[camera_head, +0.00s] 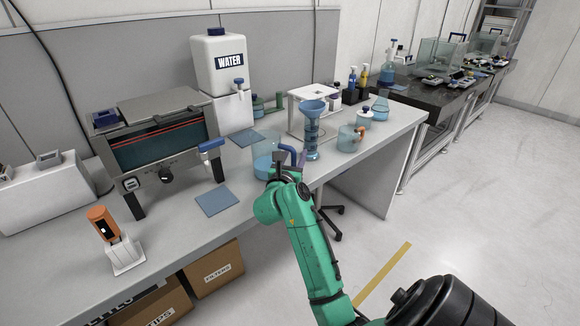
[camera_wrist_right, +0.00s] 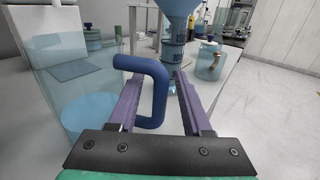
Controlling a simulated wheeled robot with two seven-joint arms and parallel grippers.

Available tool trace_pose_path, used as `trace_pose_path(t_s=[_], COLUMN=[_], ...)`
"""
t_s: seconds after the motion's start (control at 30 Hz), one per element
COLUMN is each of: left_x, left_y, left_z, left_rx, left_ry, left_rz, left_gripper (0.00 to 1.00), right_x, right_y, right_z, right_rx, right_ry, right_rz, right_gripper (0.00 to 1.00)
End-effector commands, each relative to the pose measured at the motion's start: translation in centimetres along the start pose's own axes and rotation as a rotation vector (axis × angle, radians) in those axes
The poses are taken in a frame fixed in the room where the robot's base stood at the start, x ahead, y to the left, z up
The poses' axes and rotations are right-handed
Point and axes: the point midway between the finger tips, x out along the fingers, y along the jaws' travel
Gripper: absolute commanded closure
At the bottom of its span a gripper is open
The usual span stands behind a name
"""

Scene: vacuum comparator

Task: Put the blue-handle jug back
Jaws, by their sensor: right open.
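The blue-handle jug stands upright on the bench in the head view, a clear bluish vessel (camera_head: 263,165) with a blue handle (camera_head: 288,149) on its right side. In the right wrist view its clear wall (camera_wrist_right: 78,100) fills the left, and the thick blue handle (camera_wrist_right: 157,88) shows close up. My right gripper (camera_head: 288,164) is at the handle with its jaws open. In the wrist view (camera_wrist_right: 160,82) the left finger reaches through the handle loop, and the handle's outer bar lies between the fingers. Contact with either finger cannot be told. My left gripper is out of view.
A blue funnel column (camera_head: 311,128) stands just beyond the handle. A lidded clear jar (camera_head: 348,140) is to its right. A flat blue mat (camera_head: 217,200) lies left of the jug, and another (camera_head: 246,137) lies behind. A water tank (camera_head: 217,66) stands at the back.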

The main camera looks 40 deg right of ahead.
Motion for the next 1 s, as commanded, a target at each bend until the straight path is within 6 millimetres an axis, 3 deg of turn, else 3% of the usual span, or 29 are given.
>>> trace_pose_path(t_s=[0.43,0.6,1.0], left_x=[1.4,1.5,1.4], left_y=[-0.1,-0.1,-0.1], left_z=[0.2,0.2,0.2], left_rx=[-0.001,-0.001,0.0], left_ry=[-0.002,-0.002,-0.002], left_rz=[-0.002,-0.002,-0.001], left_gripper=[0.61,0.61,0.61], right_x=[-9.6,-10.6,-10.6], right_y=[0.0,-0.1,-0.1], right_z=[-0.3,0.0,0.0], right_rx=[0.001,0.001,0.001], right_ry=[0.003,0.001,0.0], right_rz=[0.0,-0.002,-0.002], right_gripper=[0.51,0.51,0.51])
